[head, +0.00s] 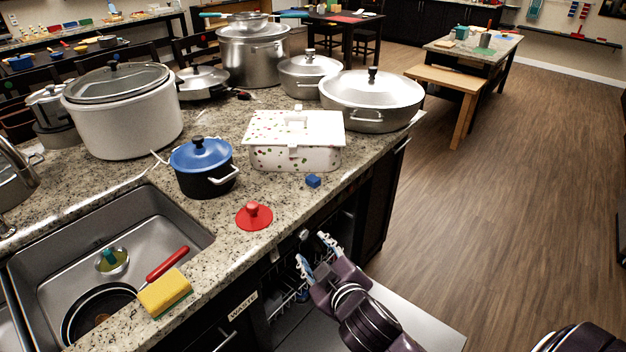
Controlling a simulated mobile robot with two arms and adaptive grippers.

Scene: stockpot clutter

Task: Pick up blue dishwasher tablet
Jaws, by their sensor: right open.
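The blue dishwasher tablet (313,181) is a small blue block on the granite counter. It lies just in front of the white speckled box, near the counter's front edge. My right gripper (316,248) is open and empty, its two fingers spread. It is in front of the counter, lower in the picture than the tablet and apart from it. My left gripper is not in view; a dark piece of my body shows at the bottom right.
The white speckled box (294,157), a blue-lidded pot (201,155) and a red lid (254,216) stand close around the tablet. Large pots line the back. The sink (150,225) with a yellow sponge (165,292) is at left. An open dishwasher is below my right gripper.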

